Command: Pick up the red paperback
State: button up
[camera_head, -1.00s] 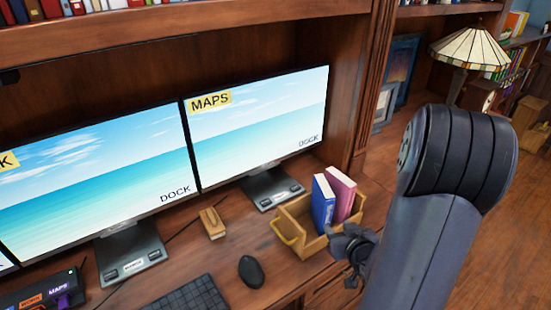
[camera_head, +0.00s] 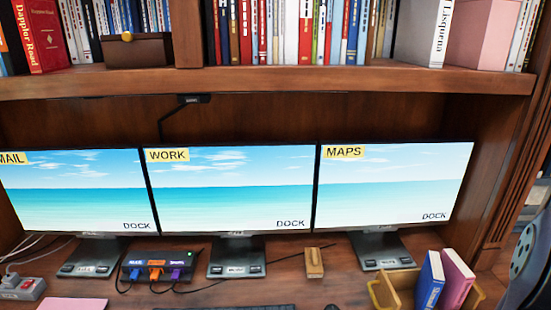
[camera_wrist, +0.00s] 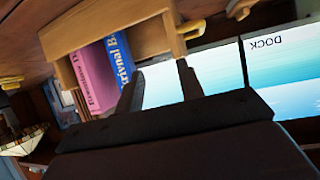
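A red book lettered "Dappler Road" (camera_head: 42,45) stands at the far left of the upper shelf in the head view. Several thinner red spines (camera_head: 305,35) stand in the book row at the middle of that shelf. I cannot tell which of these is the paperback. My gripper (camera_wrist: 158,80) shows in the wrist view with its two dark fingers apart and nothing between them. It is near the wooden box on the desk, away from the shelf books.
The wooden box (camera_head: 385,294) holds a blue book (camera_head: 430,282) and a pink book (camera_head: 457,278). Three monitors (camera_head: 392,187) line the desk under the shelf (camera_head: 270,80). A dark box (camera_head: 137,50) and a pink block (camera_head: 487,35) also stand on the shelf.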

aim_at(38, 22)
jog(key=i+j+u, duration=0.15)
jog(key=u, duration=1.35)
